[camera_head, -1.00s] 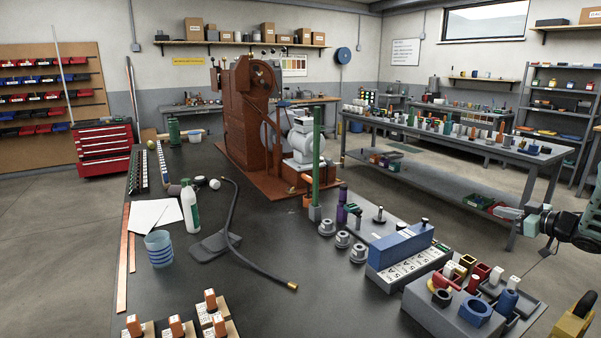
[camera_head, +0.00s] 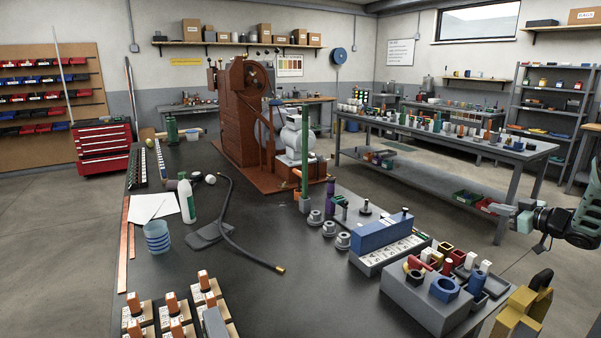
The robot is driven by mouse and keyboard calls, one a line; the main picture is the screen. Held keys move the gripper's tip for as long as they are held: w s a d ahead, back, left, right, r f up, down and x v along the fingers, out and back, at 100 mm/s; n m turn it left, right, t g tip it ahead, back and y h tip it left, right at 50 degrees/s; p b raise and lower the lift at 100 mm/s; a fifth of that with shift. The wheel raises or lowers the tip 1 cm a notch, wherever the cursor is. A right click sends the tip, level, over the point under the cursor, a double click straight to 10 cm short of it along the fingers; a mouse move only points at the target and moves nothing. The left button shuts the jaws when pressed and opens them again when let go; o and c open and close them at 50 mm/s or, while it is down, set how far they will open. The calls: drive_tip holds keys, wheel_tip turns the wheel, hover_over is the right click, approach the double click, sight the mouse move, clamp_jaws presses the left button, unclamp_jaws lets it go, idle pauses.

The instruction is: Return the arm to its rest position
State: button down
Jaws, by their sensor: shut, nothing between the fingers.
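My gripper (camera_head: 500,210) shows at the right edge of the head view, at the end of my dark and pale green arm, pointing left. Its fingers are small and pale in this view and look shut, with nothing held between them. It is in the air in front of the long grey bench at the back right, beyond the right side of the near dark table (camera_head: 235,290). It appears apart from the things on the table. Much of the arm is cut off by the right edge.
A yellow object (camera_head: 520,312) is at the lower right. Floor shows right of the table.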

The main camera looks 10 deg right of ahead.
drive_tip(key=w+a+r+m+h, duration=0.1)
drive_tip(key=w+a+r+h, duration=0.15)
drive_tip(key=a, duration=0.65)
drive_tip(key=w+a+r+m+h, duration=0.1)
drive_tip(key=w+a+r, duration=0.3)
drive_tip(key=a, duration=0.5)
drive_tip(key=s+a+r+g, duration=0.1)
drive_tip(key=s+a+g, duration=0.15)
drive_tip(key=a, duration=0.65)
drive_tip(key=s+a+g, duration=0.2)
drive_tip(key=s+a, duration=0.2)
drive_tip(key=a, duration=0.4)
drive_tip(key=s+a+f+g, duration=0.1)
drive_tip(key=s+a+g, duration=0.4)
drive_tip(key=s+a, duration=1.2)
drive_tip(key=s+f+n+g, duration=0.1)
drive_tip(key=s+g, duration=0.1)
drive_tip(key=s, duration=1.1)
drive_tip(key=s+f+n+g+h, duration=0.1)
drive_tip(key=s+n+g, duration=0.1)
drive_tip(key=s, duration=1.2)
drive_tip(key=shift+a+g, duration=0.25)
drive_tip(key=shift+g, duration=0.5)
